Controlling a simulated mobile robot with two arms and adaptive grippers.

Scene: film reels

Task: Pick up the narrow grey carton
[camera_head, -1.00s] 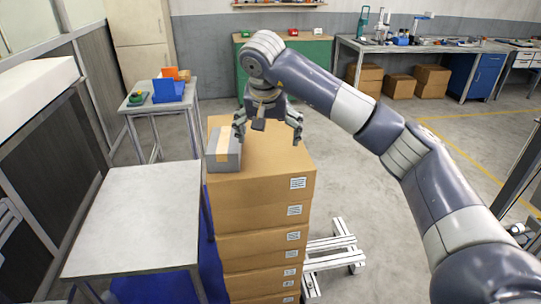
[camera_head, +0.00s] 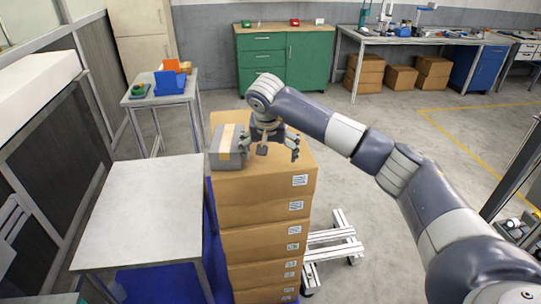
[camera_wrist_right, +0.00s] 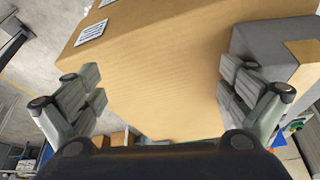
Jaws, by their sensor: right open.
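The narrow grey carton (camera_head: 221,158), closed with a tan tape strip, lies on top of a stack of brown boxes (camera_head: 265,185), at the left edge of the top box. In the right wrist view the grey carton (camera_wrist_right: 263,50) shows at the upper right, beside one finger. My right gripper (camera_head: 270,150) is open and empty, low over the top brown box, just right of the carton. In the wrist view its fingers (camera_wrist_right: 160,92) are spread with only brown cardboard between them. I cannot tell whether a finger touches the carton. My left gripper is not in view.
A pale bare table (camera_head: 145,215) stands left of the stack. Behind it, a small table (camera_head: 160,97) holds a blue bin (camera_head: 169,84). A green cabinet (camera_head: 290,60) and a workbench (camera_head: 420,40) stand at the back. A white frame (camera_head: 333,245) is on the floor right of the stack.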

